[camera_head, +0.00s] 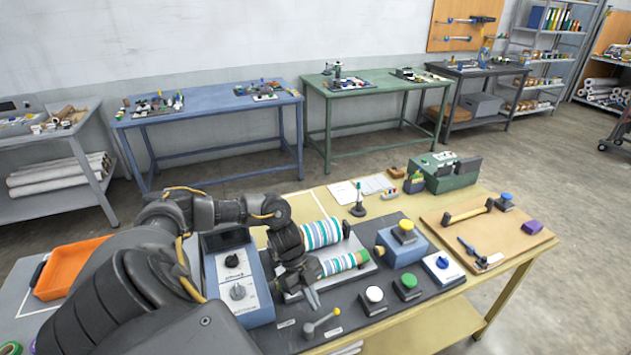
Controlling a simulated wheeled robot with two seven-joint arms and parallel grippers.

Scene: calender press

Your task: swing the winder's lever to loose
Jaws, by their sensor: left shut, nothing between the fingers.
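The winder carries two striped rolls, the rear one (320,233) and the front one (345,264), on the dark mat. A small grey lever (322,321) with a rounded end stands at the mat's front edge. It points up and to the right from its pivot. A small label lies on each side of it, too small to read. My left gripper (314,300) is shut and empty, just behind and above the lever, with a small gap seeming to lie between them. The left arm hides part of the winder. My right gripper is out of view.
A blue-grey control box (238,285) with knobs stands left of the winder. Green (407,287) and white (374,300) buttons sit right of the lever. Beyond are a yellow-topped blue box (402,246) and a wooden board (505,235) with tools.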

